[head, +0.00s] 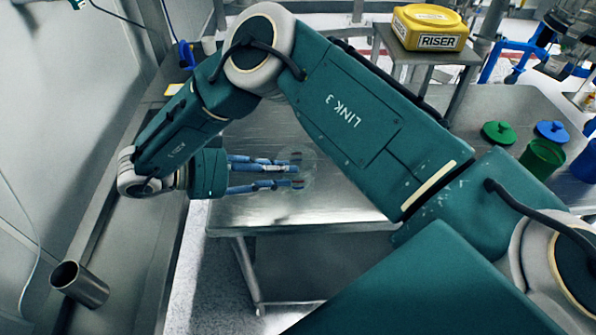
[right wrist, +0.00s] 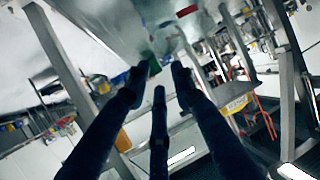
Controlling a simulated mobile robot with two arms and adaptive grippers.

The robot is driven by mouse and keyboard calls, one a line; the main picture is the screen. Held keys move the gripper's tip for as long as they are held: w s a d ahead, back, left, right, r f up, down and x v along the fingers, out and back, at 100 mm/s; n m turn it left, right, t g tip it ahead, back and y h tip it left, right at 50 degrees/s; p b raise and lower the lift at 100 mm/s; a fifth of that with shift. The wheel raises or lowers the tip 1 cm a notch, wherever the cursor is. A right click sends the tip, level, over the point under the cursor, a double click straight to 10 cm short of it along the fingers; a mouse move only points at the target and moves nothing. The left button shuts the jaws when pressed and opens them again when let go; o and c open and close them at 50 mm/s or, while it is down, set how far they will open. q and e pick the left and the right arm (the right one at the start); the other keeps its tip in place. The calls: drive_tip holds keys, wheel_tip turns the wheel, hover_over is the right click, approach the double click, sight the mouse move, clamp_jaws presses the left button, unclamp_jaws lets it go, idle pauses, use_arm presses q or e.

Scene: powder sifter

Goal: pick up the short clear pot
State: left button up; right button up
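A faint clear round pot (head: 312,164) is on the steel table in the head view, at the fingertips of my right gripper (head: 297,171). Its outline is hard to make out against the metal, and I cannot tell whether the fingers touch it. The blue fingers point right, lie low over the table and are spread apart. In the right wrist view the dark fingers of my right gripper (right wrist: 164,75) reach toward a shiny, see-through-looking area; the pot is not clear there. My left gripper is not in view.
The steel table (head: 250,212) has bare room at its front. A yellow RISER box (head: 430,28) sits on a small stand. A green cup (head: 541,158), a green lid (head: 498,133) and a blue lid (head: 551,131) are at right.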

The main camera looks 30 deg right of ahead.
sight(299, 174)
drive_tip(key=x, duration=0.1)
drive_tip(key=p+x, duration=0.1)
drive_tip(key=x, duration=0.2)
drive_tip(key=shift+w+d+f+p, duration=0.2)
drive_tip(key=shift+w+f+p, duration=0.05)
drive_tip(key=shift+p, duration=0.15)
drive_tip(key=shift+d+f, duration=0.1)
drive_tip(key=shift+d, duration=0.2)
drive_tip(key=shift+d+f, duration=0.1)
drive_tip(key=c, duration=0.5)
clamp_jaws()
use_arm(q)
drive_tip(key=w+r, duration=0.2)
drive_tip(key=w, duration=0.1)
